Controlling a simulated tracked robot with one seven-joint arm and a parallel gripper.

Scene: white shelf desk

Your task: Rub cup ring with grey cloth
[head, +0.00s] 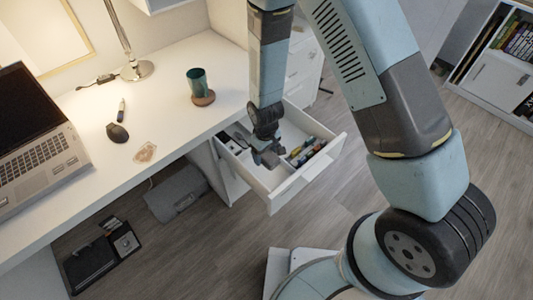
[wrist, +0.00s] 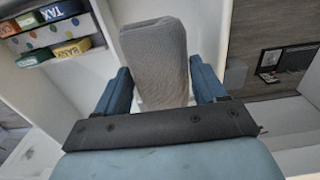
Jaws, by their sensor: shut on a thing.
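The cup ring (head: 145,152) is a brownish stain on the white desk top, near the front edge. My gripper (head: 267,155) is at the open drawer, right of the desk top and well away from the stain. In the wrist view my gripper (wrist: 160,80) has its two blue fingers shut on the grey cloth (wrist: 153,48). The cloth looks like a folded, upright grey block standing out beyond the fingers. In the head view the cloth is small and hard to tell from the gripper.
The open drawer (head: 311,173) holds several coloured items. A green cup (head: 197,79) stands on a brown coaster (head: 204,99).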

